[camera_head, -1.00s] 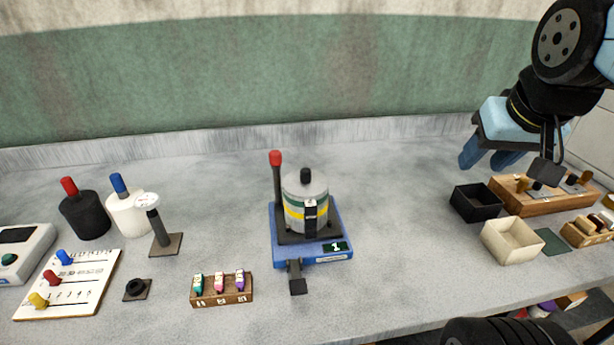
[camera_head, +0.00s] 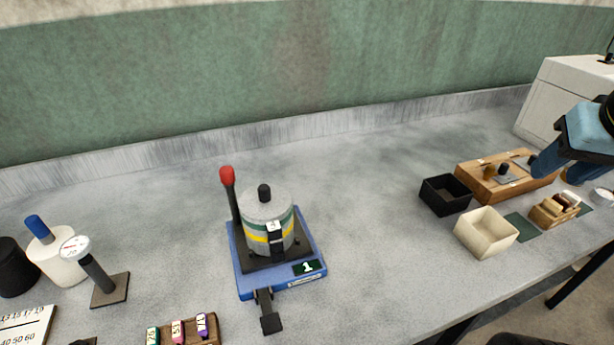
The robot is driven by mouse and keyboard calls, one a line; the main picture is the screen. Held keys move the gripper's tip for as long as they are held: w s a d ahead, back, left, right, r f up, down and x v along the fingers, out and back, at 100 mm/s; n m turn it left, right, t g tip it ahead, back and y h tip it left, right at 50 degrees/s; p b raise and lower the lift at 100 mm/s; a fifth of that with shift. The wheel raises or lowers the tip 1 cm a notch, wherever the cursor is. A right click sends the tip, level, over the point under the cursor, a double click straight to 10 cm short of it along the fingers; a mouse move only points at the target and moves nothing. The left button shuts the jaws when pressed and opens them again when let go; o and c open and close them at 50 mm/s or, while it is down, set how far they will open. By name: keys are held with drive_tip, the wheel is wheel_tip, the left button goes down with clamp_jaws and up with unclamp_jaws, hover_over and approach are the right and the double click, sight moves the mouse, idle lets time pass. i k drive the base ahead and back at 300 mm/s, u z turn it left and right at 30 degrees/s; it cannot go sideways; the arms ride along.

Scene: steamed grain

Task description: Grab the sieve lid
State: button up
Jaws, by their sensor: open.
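A sieve stack (camera_head: 268,228) stands upright on a blue shaker base (camera_head: 318,248) left of the picture's middle. Its grey lid (camera_head: 283,203) sits on top and has a black knob (camera_head: 264,192). Yellow and green bands run around the stack, and a black latch shows on its front. My gripper (camera_head: 541,166) is at the far right, over the wooden block, well apart from the lid. Its blue fingers are open, and nothing shows between them. Part of my arm is cut off by the right edge.
A red-topped lever (camera_head: 227,176) rises behind left of the stack. A black tray (camera_head: 444,195), a cream tray (camera_head: 486,233) and a wooden block with knobs (camera_head: 506,177) stand right. Bottles and a round-topped stand (camera_head: 97,274) are left. The bench between stack and trays is clear.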

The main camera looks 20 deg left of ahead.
sight(264, 202)
drive_tip(key=u, duration=0.55)
drive_tip(key=i, duration=0.1)
drive_tip(key=z, duration=2.3)
drive_tip(key=k, duration=2.65)
drive_tip(key=u, duration=0.7)
drive_tip(key=i, duration=0.55)
drive_tip(key=z, duration=0.1)
